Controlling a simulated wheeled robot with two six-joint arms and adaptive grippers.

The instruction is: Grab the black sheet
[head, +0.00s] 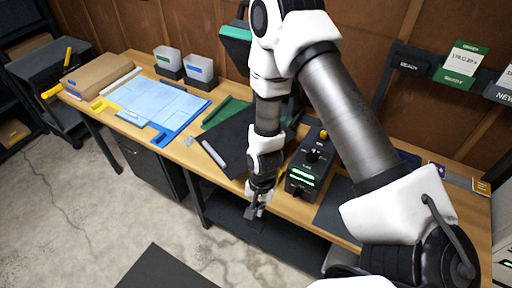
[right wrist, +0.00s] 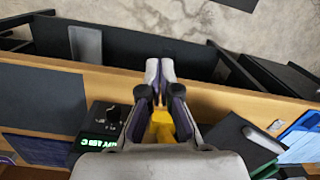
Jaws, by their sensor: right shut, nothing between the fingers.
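A black sheet (head: 232,140) lies on the table left of a dark control box, with a light grey bar across its left part. It also shows at the right of the right wrist view (right wrist: 228,136). Another dark sheet (head: 338,207) lies right of the box; it shows at the left of the right wrist view (right wrist: 40,97). I cannot tell which one is meant. My right gripper (head: 255,212) is shut and empty, pointing down at the table's front edge, apart from both sheets. In the right wrist view its fingertips (right wrist: 160,68) meet. My left gripper is not in view.
The control box (head: 308,165) with a lit green display stands between the sheets. A blue clipboard with light sheets (head: 160,103), two white bins (head: 200,68) and a cardboard box (head: 97,76) are farther left. A dark lower shelf (head: 225,212) lies under the table (head: 185,153).

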